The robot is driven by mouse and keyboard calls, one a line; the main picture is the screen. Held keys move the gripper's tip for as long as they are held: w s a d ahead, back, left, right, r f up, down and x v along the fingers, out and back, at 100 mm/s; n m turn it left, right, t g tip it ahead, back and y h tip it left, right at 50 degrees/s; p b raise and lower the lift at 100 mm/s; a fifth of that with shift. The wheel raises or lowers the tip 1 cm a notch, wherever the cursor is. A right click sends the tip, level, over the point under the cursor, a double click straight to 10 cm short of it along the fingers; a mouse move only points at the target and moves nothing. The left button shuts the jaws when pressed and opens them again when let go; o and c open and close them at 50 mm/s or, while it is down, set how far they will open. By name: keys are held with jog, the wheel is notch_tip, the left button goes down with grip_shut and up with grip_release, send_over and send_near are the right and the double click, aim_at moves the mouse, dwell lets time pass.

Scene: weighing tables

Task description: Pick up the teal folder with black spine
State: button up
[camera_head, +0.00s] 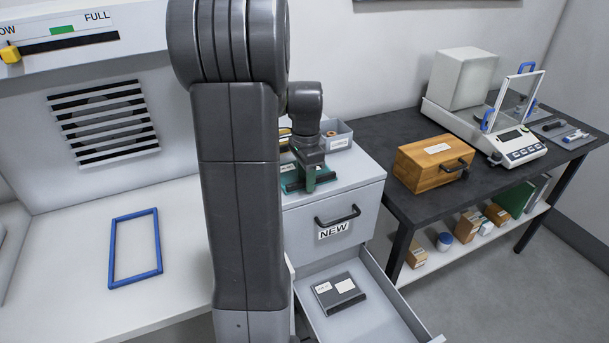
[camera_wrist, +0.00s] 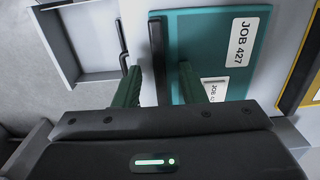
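The teal folder with black spine (camera_head: 291,182) lies flat on top of the grey cabinet (camera_head: 357,178), partly hidden by my gripper (camera_head: 308,184). In the wrist view the teal folder (camera_wrist: 207,42) shows a white label reading JOB 427 and a second, partly covered label. Its black spine runs along its left side. My gripper (camera_wrist: 159,68) is open, with its two green fingers apart on either side of the spine in that view. Nothing is seen held. I cannot tell whether the fingers touch the folder or how high they are above it.
A yellow-edged dark item (camera_wrist: 300,82) lies beside the folder. A small grey bin (camera_head: 344,141) stands behind. Below, an open drawer (camera_head: 385,322) holds a dark folder (camera_head: 339,296). A wooden box (camera_head: 420,172) and balance (camera_head: 505,140) stand on the dark table at right.

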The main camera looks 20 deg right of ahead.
grip_shut()
